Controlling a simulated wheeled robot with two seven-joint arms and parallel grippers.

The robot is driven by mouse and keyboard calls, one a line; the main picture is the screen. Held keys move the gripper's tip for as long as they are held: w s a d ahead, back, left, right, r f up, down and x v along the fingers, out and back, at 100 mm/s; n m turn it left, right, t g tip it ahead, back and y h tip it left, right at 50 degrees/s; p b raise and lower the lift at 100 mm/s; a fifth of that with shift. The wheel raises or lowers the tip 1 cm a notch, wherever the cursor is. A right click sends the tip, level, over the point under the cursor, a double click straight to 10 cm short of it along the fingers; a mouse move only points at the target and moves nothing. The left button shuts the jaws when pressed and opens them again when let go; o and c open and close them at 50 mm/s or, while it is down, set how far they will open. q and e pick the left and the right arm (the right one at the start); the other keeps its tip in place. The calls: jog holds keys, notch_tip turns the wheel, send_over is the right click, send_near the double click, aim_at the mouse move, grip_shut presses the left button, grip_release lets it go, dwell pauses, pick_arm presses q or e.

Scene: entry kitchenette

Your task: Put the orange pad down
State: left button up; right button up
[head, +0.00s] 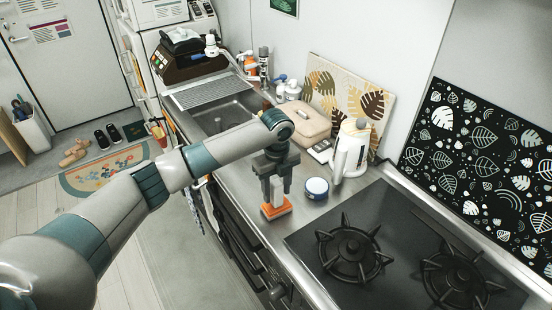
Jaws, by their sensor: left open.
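The orange pad (276,211) sits on the steel counter just left of the stove, close to the counter's front edge. It looks like a small block with a paler upper part. My left gripper (275,196) points straight down over the pad, its open fingers reaching down around or just above the pad's upper part. I cannot tell whether a finger touches it. My right gripper is not in view.
A round blue-and-white container (316,188) stands right of the gripper, with a white kettle (350,150) behind it. The black stove (400,255) lies to the right. A sink (222,115) is further back. Bare counter (240,192) shows left of the pad.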

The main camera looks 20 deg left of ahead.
pick_arm(q)
notch_tip(320, 180, up, 2)
jog(key=shift+r+b, duration=0.15)
jog(key=shift+b, duration=0.8)
notch_tip(320, 180, up, 13)
jog(key=b, duration=0.3)
jog(key=shift+s, duration=0.15)
